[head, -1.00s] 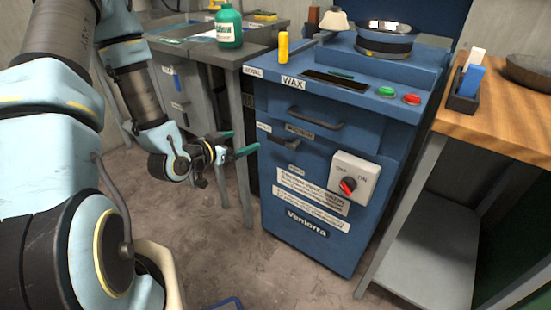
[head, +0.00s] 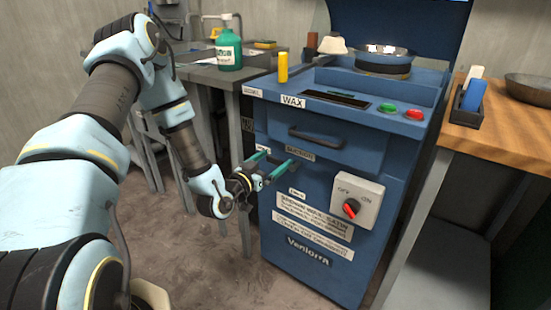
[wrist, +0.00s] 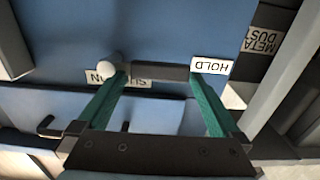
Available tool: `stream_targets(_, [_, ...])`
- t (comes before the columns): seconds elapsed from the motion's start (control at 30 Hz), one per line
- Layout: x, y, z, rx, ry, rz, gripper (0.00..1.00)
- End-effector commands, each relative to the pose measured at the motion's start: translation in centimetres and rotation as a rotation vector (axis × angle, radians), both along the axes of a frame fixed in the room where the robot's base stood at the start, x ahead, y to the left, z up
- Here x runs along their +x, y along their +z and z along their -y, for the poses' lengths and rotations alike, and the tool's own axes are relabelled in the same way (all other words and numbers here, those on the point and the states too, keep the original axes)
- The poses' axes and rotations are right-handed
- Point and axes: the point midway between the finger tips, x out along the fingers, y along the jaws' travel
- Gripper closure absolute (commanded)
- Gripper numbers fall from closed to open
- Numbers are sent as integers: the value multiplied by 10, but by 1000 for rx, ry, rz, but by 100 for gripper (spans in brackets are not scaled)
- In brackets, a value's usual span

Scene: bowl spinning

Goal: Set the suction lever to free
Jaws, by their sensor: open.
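The suction lever (wrist: 160,72) is a dark bar on the blue machine front (head: 320,250). In the wrist view, which is upside down, it runs sideways from the HOLD label (wrist: 212,66) to a pale round knob (wrist: 108,68). My gripper (wrist: 158,76) is open, its teal fingers pointing at the panel with tips near the two ends of the bar. I cannot tell whether they touch it. In the head view my gripper (head: 280,158) covers most of the lever. The small FREE label (head: 297,193) is below the gripper there.
A drawer handle (head: 318,137) is above the lever. A white switch box with a red knob (head: 351,207) is to the right. A grey bench with a green bottle (head: 229,50) is behind my arm. A wooden table (head: 490,135) stands at the right.

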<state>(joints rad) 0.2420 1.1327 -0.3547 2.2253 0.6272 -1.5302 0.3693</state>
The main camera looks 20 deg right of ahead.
Motion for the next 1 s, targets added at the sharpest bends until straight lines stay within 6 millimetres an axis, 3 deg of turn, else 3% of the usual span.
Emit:
stream_targets(0.17, [5, 0, 11, -1, -2, 0, 0])
stream_targets(0.47, [6, 0, 12, 0, -1, -1, 1])
stream_targets(1.0, [6, 0, 12, 0, -1, 0, 62])
